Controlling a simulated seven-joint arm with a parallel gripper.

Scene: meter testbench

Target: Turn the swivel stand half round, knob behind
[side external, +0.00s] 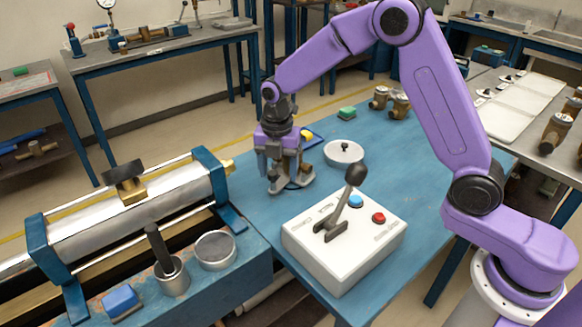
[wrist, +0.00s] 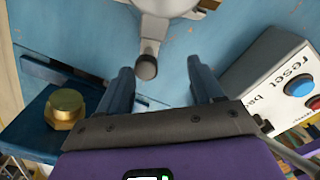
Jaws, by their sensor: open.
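The swivel stand (side external: 299,183) is a small grey piece on the blue table, partly hidden by my gripper in the side view. In the wrist view its pale body (wrist: 166,8) is cut off at the top edge, and a short arm ends in a dark round knob (wrist: 146,67) that points toward my gripper. My gripper (side external: 281,180) is low over the stand, pointing down. In the wrist view my gripper (wrist: 162,78) is open, with one finger on each side of the knob and a visible gap to both. Whether the fingers are level with the knob is unclear.
A white control box (side external: 340,248) with an upright lever and buttons stands close on the right in the wrist view. A bench cylinder with a blue end bracket (side external: 213,180) and brass fitting (wrist: 65,108) is on the left.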

